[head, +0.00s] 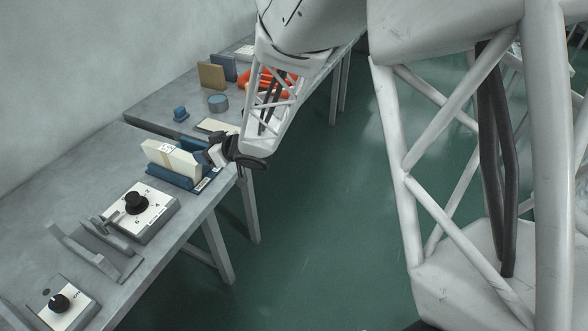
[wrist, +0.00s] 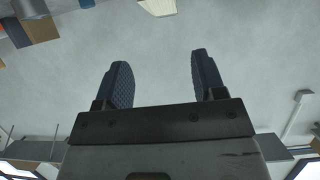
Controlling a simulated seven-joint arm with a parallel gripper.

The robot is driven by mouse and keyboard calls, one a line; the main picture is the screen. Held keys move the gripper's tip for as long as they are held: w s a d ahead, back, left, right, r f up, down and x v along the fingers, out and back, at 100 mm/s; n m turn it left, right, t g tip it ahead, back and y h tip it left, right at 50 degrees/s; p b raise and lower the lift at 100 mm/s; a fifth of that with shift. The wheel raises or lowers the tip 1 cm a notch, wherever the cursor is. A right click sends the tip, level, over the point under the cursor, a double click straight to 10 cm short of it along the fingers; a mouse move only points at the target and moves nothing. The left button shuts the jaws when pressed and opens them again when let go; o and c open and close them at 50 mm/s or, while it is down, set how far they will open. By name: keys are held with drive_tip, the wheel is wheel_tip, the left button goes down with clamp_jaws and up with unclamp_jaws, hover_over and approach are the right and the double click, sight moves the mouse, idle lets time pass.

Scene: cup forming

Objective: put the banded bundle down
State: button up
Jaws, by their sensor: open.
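The banded bundle (head: 171,158) is a cream, block-like stack with a band around its middle. It stands in a blue holder (head: 178,181) on the grey bench. My gripper (head: 205,157) is beside the bundle's right end, with its fingers pointing towards the wall. In the wrist view my gripper (wrist: 158,68) has its two dark, ribbed fingers wide apart, with nothing between them. A cream piece, which looks like the bundle (wrist: 158,6), shows at the top edge there, apart from the fingers. Whether a finger touches the bundle in the head view is hard to tell.
A dial box (head: 141,207) and a grey slotted rack (head: 98,247) stand nearer on the bench, with a second dial box (head: 64,303).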

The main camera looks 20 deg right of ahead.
drive_tip(key=s+d+r+m+h, duration=0.6)
drive_tip(key=s+d+r+h, duration=0.35)
drive_tip(key=d+r, duration=0.4)
drive_tip(key=s+d+r+m+g, duration=0.1)
drive_tip(key=s+d+g, duration=0.1)
drive_tip(key=s, duration=1.1)
drive_tip(key=s+d+r+m+g, duration=0.1)
drive_tip(key=s+g, duration=0.4)
drive_tip(key=s, duration=0.8)
drive_tip(key=shift+s+d+r+m, duration=0.3)
drive_tip(key=shift+d+r+m, duration=0.1)
drive_tip(key=shift+d+m, duration=0.15)
